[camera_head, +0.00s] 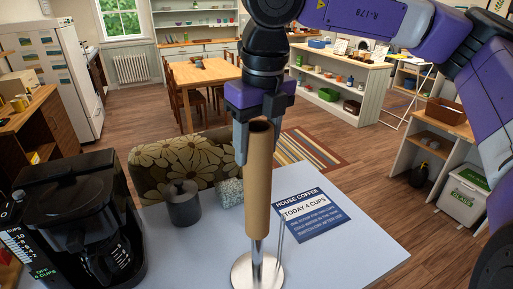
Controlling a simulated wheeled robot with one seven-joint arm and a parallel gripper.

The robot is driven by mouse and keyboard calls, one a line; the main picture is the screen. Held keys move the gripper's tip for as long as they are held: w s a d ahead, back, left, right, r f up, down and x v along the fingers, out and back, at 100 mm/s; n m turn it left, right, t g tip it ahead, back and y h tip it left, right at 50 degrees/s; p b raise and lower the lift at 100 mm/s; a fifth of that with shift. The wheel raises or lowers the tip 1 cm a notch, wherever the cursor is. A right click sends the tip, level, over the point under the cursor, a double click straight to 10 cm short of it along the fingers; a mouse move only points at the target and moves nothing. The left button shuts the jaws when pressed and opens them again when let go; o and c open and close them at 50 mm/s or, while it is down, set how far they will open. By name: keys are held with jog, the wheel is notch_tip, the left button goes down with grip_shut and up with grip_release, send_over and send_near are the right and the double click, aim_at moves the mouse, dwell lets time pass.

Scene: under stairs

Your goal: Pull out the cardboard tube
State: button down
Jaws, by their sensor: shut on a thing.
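The brown cardboard tube (258,185) stands upright in the middle of the view, its dark open top end facing up. It is around the upright chrome rod of a holder with a round metal base (243,272). A stretch of bare rod (257,253) shows between the tube's lower end and the base, so the tube is raised off the base. My gripper (257,140) points down and is shut on the tube near its top. The left finger shows beside the tube; the other is partly hidden behind it.
The holder stands on a light grey tabletop (355,262). A black coffee maker (75,215) is at left. A dark lidded jar (183,204), a speckled block (229,192) and a blue-and-white sign (312,214) are close by. A thin side rod (281,240) rises beside the tube.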

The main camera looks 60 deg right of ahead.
aim_at(257, 121)
jog(key=shift+r, duration=2.45)
